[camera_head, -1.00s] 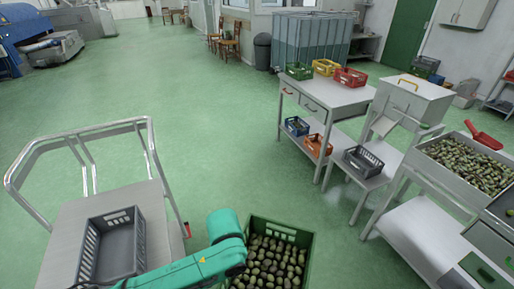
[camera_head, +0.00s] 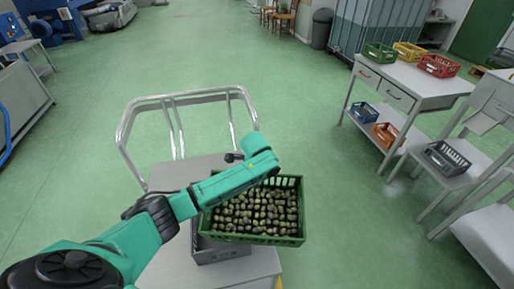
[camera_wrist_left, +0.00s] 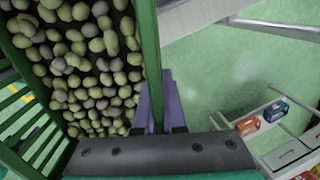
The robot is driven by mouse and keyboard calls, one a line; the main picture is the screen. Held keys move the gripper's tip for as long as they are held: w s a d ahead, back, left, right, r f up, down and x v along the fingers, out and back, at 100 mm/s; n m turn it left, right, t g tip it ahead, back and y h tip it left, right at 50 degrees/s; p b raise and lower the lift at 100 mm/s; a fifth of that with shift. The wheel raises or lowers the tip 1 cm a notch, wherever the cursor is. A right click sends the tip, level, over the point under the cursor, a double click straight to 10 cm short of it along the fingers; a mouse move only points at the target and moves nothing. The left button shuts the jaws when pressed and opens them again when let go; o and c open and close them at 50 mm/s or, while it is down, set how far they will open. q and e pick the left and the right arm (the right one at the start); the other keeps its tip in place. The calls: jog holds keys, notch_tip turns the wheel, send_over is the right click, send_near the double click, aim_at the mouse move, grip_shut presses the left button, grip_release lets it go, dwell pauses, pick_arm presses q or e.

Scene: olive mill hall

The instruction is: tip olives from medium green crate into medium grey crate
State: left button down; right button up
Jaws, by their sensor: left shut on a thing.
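The medium green crate (camera_head: 303,206), full of olives (camera_head: 262,211), is held up over the right part of the cart. It appears roughly level. My left gripper (camera_wrist_left: 156,100) is shut on the wall of this crate. In the head view its fingers are hidden behind my teal arm. In the left wrist view the green crate's wall (camera_wrist_left: 150,45) and the olives (camera_wrist_left: 85,65) fill the left side. The medium grey crate (camera_head: 222,254) stands on the cart below, mostly hidden by the green crate and my arm. My right gripper is not in view.
The cart (camera_head: 172,266) has a tube handle (camera_head: 185,97) at its far end. A table (camera_head: 420,82) at the right carries small green, yellow and red crates. Blue and orange crates sit on its shelf. Another grey crate (camera_head: 446,158) is on a stand. The floor between is clear.

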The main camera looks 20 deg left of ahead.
pick_arm(q)
jog(key=w+a+r+m+t+h, duration=0.1)
jog(key=w+a+r+m, duration=0.15)
jog(key=w+m, duration=0.2)
jog(key=w+a+r+m+t+h, duration=0.1)
jog(key=w+a+r+m, duration=0.1)
jog(key=w+r+m, duration=0.3)
notch_tip(320, 180, down, 6)
jog(key=w+n+b, duration=0.1)
jog(key=b, duration=0.4)
jog(key=shift+s+a+r+t+h+p, duration=1.05)
jog(key=shift+s+r+t+h+p, duration=0.65)
jog(key=shift+s+r+t+p, duration=2.2)
jog(key=s+a+r+t+h+b, duration=0.1)
jog(key=s+a+t+b, duration=0.1)
jog(key=s, duration=0.3)
jog(key=s+a+r+t+h+b, duration=0.1)
jog(key=s+a+t+h+b, duration=0.1)
jog(key=s+t+b, duration=0.3)
jog(key=shift+s+a, duration=0.4)
jog(key=shift+a, duration=0.15)
